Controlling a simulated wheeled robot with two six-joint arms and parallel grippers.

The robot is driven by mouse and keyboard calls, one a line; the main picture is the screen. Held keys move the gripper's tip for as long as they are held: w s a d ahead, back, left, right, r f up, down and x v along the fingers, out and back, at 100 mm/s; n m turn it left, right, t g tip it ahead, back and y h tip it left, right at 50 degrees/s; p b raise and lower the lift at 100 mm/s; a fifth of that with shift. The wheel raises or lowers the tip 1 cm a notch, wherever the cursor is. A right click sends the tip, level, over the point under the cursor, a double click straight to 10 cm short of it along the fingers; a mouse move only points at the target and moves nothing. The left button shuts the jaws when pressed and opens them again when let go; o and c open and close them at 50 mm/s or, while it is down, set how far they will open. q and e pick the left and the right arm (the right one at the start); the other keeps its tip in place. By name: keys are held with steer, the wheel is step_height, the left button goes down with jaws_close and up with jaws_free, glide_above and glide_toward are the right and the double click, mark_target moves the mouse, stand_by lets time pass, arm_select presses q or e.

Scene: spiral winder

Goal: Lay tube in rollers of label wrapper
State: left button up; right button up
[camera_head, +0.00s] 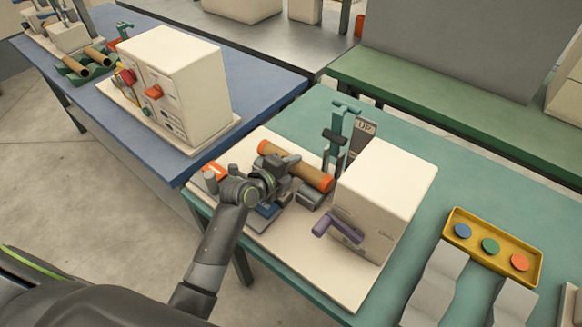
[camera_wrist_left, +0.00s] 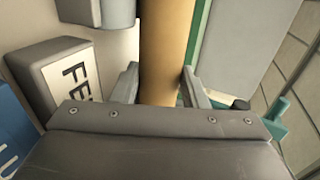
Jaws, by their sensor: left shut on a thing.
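In the left wrist view the tube (camera_wrist_left: 163,50) runs between the two fingers (camera_wrist_left: 157,86). Whether the tube touches the rollers is hidden by my gripper. The label wrapper (camera_head: 385,190) is a cream box on a cream base with a purple crank (camera_head: 337,230) and a teal upright arm (camera_head: 341,135). My right gripper is not in view.
A yellow tray (camera_head: 484,268) with blue, green and orange discs lies to the right on the teal table (camera_head: 285,123). A blue table (camera_head: 262,82) with another cream machine (camera_head: 180,85) stands at left.

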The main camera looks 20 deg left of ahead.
arm_select(q)
steer(key=shift+r, duration=0.1)
steer(key=o, duration=1.1)
steer(key=shift+c, duration=0.2)
steer(key=shift+s, duration=0.1)
steer(key=shift+s+a, duration=0.15)
steer(key=shift+s, duration=0.05)
steer(key=b+v, duration=0.2)
steer(key=v, duration=1.5)
steer(key=shift+w+r, duration=0.1)
step_height(320, 180, up, 7)
steer(key=p, duration=0.5)
steer(key=shift+p, duration=0.3)
